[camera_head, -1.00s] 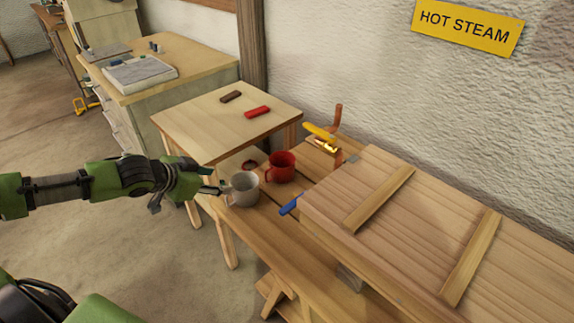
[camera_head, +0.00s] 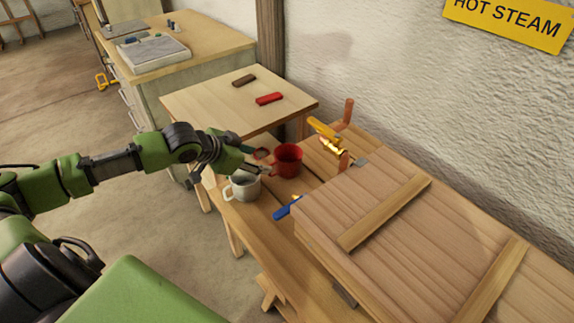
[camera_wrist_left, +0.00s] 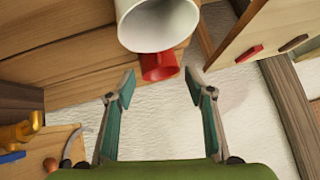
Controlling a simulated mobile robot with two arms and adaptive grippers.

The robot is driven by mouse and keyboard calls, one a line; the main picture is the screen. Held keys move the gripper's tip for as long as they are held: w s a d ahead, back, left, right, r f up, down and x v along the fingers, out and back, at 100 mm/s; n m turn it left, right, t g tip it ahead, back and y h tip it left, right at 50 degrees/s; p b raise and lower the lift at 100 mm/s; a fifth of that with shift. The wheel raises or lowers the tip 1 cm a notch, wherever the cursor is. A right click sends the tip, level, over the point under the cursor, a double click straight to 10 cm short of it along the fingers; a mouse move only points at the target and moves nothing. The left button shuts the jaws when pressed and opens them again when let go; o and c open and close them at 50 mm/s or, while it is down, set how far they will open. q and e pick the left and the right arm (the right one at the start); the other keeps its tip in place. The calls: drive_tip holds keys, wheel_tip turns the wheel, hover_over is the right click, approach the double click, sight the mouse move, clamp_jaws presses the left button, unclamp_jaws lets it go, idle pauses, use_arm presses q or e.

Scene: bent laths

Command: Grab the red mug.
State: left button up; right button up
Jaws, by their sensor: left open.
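The red mug (camera_head: 289,158) stands on the wooden bench at the wall, just behind and right of a pale grey-white mug (camera_head: 244,189). My left gripper (camera_head: 262,164) is open and empty above the grey-white mug, left of the red mug. In the left wrist view, the red mug (camera_wrist_left: 159,66) shows beyond the open fingertips (camera_wrist_left: 160,86), roughly in line with the gap. The white mug (camera_wrist_left: 158,25) looms larger there and hides part of it. I cannot tell whether a finger touches either mug. My right gripper is not in view.
A lidded wooden crate (camera_head: 375,215) with slats fills the bench's right side. A yellow-handled valve (camera_head: 326,133) stands behind the mugs, and a blue handle (camera_head: 286,208) lies in front of the crate. A small table (camera_head: 215,100) holds a brown block and a red block.

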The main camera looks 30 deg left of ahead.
sight(271, 165)
use_arm(q)
drive_tip(key=shift+s+f+p+x, duration=0.1)
drive_tip(key=shift+p+x, duration=0.15)
drive_tip(key=shift+x, duration=2)
drive_tip(key=shift+s+f+p+x, duration=0.1)
drive_tip(key=shift+f+p+x, duration=0.1)
drive_tip(key=shift+x, duration=2.05)
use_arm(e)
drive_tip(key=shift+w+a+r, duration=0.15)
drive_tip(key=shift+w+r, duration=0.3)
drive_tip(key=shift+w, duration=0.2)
use_arm(q)
drive_tip(key=shift+r, duration=0.1)
drive_tip(key=shift+c, duration=0.5)
drive_tip(key=c, duration=1.3)
drive_tip(key=shift+s, duration=0.1)
clamp_jaws()
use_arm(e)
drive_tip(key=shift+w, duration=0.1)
